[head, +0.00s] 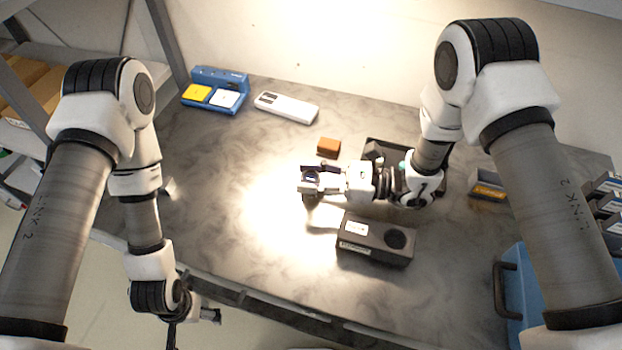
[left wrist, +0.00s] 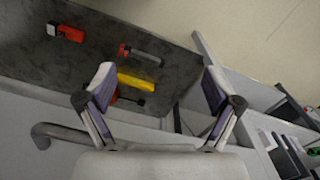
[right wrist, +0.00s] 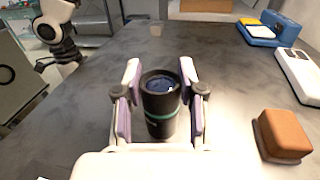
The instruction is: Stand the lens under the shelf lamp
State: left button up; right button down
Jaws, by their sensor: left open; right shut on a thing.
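The lens is a black cylinder with a teal ring and a bluish glass top. In the right wrist view the lens (right wrist: 161,118) stands upright between the fingers of my right gripper (right wrist: 160,92), which is shut on it. In the head view my right gripper (head: 308,180) is over the middle of the table, at the right edge of a bright pool of light (head: 262,212). I cannot tell whether the lens base touches the table. The lamp itself is not visible. My left gripper (left wrist: 160,95) is open and empty, off the table's front edge in the head view (head: 212,314).
A dark box with a round black disc (head: 370,256) lies just in front of my right gripper. A brown block (head: 328,147) and a black tray (head: 378,145) are behind it. A white device (head: 287,107) and a blue stand (head: 232,77) are farther back. The table's left side is clear.

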jog(key=c, duration=0.7)
grip_release()
jog(key=shift+f, duration=0.1)
jog(key=shift+d+r, duration=0.1)
jog(key=shift+r, duration=0.1)
jog(key=d, duration=0.4)
jog(key=s+d, duration=0.1)
jog(key=d, duration=0.6)
jog(key=shift+s+d, duration=0.25)
jog(key=shift+d, duration=0.1)
